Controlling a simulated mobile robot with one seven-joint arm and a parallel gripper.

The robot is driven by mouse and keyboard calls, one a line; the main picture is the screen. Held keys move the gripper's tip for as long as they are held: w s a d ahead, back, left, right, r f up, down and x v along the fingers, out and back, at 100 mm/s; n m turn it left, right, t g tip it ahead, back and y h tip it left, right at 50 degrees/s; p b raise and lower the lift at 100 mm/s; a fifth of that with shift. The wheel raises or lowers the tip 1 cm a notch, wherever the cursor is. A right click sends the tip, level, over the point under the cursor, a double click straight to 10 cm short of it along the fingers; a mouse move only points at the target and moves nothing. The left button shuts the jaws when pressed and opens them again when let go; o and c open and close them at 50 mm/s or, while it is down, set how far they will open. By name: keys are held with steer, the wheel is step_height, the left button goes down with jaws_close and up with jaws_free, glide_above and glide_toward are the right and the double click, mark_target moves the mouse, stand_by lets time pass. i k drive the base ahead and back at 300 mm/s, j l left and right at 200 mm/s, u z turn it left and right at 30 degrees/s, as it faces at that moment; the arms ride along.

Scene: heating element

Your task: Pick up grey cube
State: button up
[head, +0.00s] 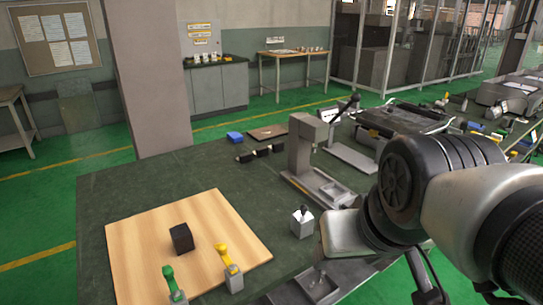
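A dark grey, nearly black cube (182,238) sits on a light wooden board (135,240) on the dark green worktable at the lower left of the head view. Nothing touches it from above. My arm comes in from the right edge. A grey block at its end, right of the board, seems to be the body of my gripper (345,232). It is well to the right of the cube and apart from it.
A grey holder with a black knob (302,222) and a grey press stand (304,150) lie between board and arm. The board's far part is clear.

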mark_target(302, 226)
steer(key=i+l+u, duration=0.25)
steer(key=l, duration=0.35)
steer(key=i+l+u, duration=0.1)
steer(key=i+l, duration=0.15)
steer(key=i+l+u, duration=0.1)
steer(key=l, duration=0.35)
